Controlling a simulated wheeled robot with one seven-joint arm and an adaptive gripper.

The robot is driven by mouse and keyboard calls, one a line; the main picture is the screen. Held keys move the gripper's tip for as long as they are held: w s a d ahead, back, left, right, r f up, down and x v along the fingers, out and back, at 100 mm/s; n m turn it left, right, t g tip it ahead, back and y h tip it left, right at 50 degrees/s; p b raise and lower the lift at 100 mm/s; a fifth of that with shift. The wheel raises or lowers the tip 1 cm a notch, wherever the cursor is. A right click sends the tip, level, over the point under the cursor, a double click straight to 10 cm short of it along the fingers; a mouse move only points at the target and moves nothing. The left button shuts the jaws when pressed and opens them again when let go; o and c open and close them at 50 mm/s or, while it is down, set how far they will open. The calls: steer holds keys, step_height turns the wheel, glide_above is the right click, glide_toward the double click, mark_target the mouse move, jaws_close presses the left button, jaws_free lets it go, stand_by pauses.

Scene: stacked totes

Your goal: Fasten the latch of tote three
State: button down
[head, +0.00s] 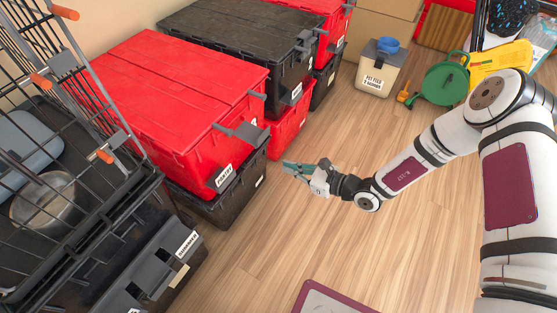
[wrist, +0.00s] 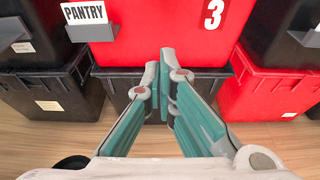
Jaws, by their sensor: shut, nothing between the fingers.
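Tote three is the red tote (head: 160,100) with a flat red lid, stacked on a black tote. In the wrist view its red front (wrist: 150,52) carries a white "3" at right and a "PANTRY" label (wrist: 88,13) at left. Its grey latch (head: 243,132) juts outward at the lid edge in the head view; the wrist view does not show it. My gripper (head: 287,167) is shut and empty, with teal fingers pointing at the stack, apart from it and lower than the latch. Its fingertips show in the wrist view (wrist: 164,65) before the tote's lower front.
A black tote (head: 237,192) is under tote three. A black-lidded tote (head: 240,35) on a red one (head: 288,128) stands beside it. A bin (head: 378,75) and a green watering can (head: 445,83) stand behind. The floor (head: 300,225) before the stack is clear.

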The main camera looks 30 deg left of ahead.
mark_target(251, 134)
steer(key=s+b+x, duration=0.1)
steer(key=b+x, duration=0.2)
steer(key=x, duration=0.7)
steer(key=shift+w+d+r+b, duration=0.15)
steer(key=shift+d+r, duration=0.05)
steer(key=shift+r, duration=0.5)
steer(key=shift+w+d+r+b, duration=0.15)
steer(key=shift+d+r+b, duration=0.05)
steer(key=shift+r, duration=0.45)
steer(key=shift+w+d+r+b, duration=0.15)
steer(key=shift+w+d+r, duration=0.05)
steer(key=shift+r, duration=0.5)
steer(key=shift+r, duration=0.1)
steer(key=shift+d+r+h+p, duration=0.2)
steer(key=shift+r+h+p, duration=0.1)
steer(key=shift+p, duration=0.6)
